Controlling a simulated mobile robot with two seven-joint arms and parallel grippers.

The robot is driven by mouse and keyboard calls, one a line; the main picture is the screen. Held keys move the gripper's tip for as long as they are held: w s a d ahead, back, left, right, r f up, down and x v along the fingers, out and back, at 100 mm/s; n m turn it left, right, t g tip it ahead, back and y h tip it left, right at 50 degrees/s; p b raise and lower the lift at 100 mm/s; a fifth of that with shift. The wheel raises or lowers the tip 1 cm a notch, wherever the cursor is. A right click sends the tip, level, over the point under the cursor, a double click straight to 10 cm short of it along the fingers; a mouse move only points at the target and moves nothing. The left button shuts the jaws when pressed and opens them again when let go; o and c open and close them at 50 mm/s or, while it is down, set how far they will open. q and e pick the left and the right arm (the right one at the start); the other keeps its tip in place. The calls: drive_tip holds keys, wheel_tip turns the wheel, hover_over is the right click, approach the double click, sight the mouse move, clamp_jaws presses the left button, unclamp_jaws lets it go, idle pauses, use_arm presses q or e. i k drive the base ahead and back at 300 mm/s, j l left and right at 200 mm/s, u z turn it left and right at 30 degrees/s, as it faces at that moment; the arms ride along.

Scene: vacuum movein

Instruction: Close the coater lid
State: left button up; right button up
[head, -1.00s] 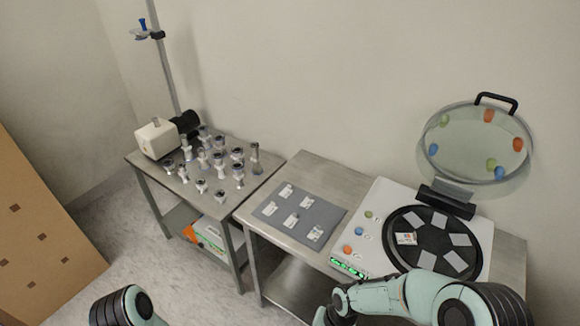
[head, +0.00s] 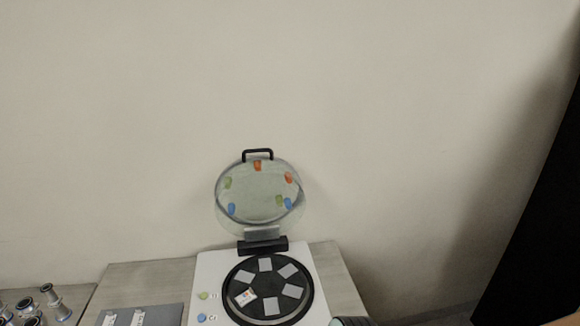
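The coater (head: 208,275) is a white box on the metal table, with a round black platter (head: 268,311) bearing several grey square slides. Its round clear lid (head: 255,195) stands open, tilted up on a black hinge block (head: 262,246) at the back. A black handle (head: 257,152) is at the lid's top edge. Coloured knobs show on or through the lid. Only a small dark part of my arm shows at the bottom edge, right of the platter. Neither gripper is in view.
A grey mat (head: 160,316) with pale pieces lies left of the coater on the table (head: 140,277). Several metal fittings (head: 50,300) stand at the lower left. A plain wall is behind the lid, and a dark panel (head: 540,230) is at the right.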

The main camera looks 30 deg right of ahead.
sight(256, 234)
drive_tip(key=z, duration=0.9)
drive_tip(key=k+j+z, duration=0.1)
drive_tip(key=z, duration=0.15)
drive_tip(key=j, duration=0.15)
